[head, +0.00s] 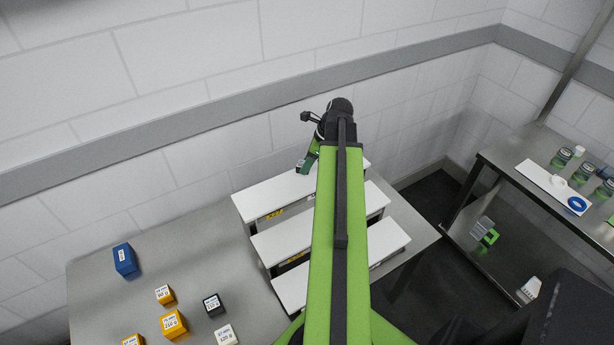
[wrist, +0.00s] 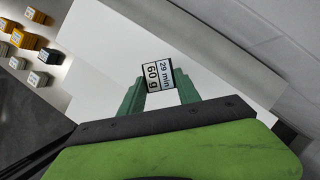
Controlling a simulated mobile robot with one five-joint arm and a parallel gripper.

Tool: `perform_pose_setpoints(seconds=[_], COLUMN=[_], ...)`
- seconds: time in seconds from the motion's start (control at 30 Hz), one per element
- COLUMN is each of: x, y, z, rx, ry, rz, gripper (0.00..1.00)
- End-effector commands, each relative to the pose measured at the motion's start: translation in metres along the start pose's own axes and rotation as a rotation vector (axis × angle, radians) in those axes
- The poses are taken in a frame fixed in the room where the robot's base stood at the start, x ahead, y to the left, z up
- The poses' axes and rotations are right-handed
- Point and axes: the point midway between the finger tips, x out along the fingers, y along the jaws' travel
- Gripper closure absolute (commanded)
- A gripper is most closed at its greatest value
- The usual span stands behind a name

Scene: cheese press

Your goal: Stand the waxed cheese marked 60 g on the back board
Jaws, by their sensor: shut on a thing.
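The waxed cheese marked 60 g (wrist: 158,76) is between the green fingers of my gripper (wrist: 159,92) in the wrist view, its label reading 29 min and 60 g. My gripper is shut on it. The white back board (head: 262,199) is the rearmost of three stepped boards against the wall. In the head view my gripper (head: 305,166) is over the back board's rear part. In the wrist view the white board (wrist: 100,60) lies behind the cheese. Whether the cheese touches the board I cannot tell. The cheese is not clearly visible in the head view.
The middle board (head: 285,242) and front board (head: 292,290) step down toward me. On the steel table to the left stand a blue block (head: 125,260), a black block (head: 213,304), a white block (head: 225,335) and several yellow ones. A shelf with jars (head: 560,158) is at right.

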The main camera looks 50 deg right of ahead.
Motion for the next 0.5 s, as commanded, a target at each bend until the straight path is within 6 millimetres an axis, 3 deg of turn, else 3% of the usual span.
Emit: perform_pose_setpoints(seconds=[0.1,0.3,0.5], x=[0.006,0.038,0.036], y=[0.000,0.000,0.000], z=[-0.003,-0.017,-0.016], rx=[0.000,0.000,0.000], ry=[0.000,0.000,0.000], rz=[0.000,0.000,0.000], gripper=[1.00,1.00,1.00])
